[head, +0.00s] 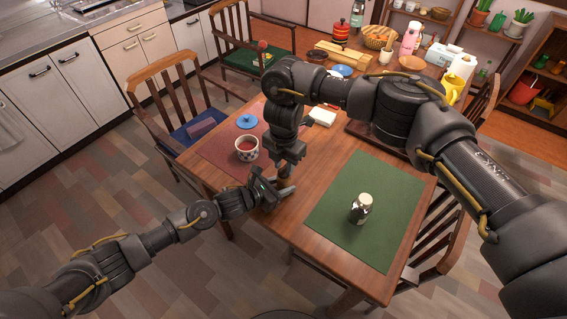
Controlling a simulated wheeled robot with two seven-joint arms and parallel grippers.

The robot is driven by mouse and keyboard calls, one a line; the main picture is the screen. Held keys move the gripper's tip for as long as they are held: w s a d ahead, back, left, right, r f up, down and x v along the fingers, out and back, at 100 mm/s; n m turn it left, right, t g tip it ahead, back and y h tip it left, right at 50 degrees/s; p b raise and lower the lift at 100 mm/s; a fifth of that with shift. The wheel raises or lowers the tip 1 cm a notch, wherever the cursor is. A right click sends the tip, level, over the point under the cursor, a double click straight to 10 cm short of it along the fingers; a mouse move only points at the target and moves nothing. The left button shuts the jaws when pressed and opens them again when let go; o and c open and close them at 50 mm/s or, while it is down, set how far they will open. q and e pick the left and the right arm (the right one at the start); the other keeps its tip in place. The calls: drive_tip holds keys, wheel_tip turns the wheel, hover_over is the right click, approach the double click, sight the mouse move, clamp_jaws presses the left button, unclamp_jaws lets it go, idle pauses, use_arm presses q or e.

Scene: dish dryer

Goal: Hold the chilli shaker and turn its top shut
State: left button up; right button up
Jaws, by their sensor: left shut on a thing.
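My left gripper (274,192) is over the near left part of the wooden table, by the red mat's edge. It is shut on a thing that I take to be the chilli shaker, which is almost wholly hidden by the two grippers. My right gripper (286,172) points down from above, right over the left one, very close to it. I cannot tell whether its fingers are open or shut, or whether they touch the shaker's top. A small glass shaker (361,208) with a pale cap and dark contents stands upright on the green mat, apart from both grippers.
The green mat (335,215) covers the near right of the table. A checked cup (247,147) with red contents and a blue lid (247,121) are on the red mat (215,152). A white box (322,117) lies behind my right arm. Chairs stand around the table.

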sight(284, 167)
wheel_tip(284, 167, up, 12)
idle(0.5)
idle(0.5)
use_arm(q)
drive_tip(key=o, duration=1.1)
drive_tip(key=shift+a, duration=0.1)
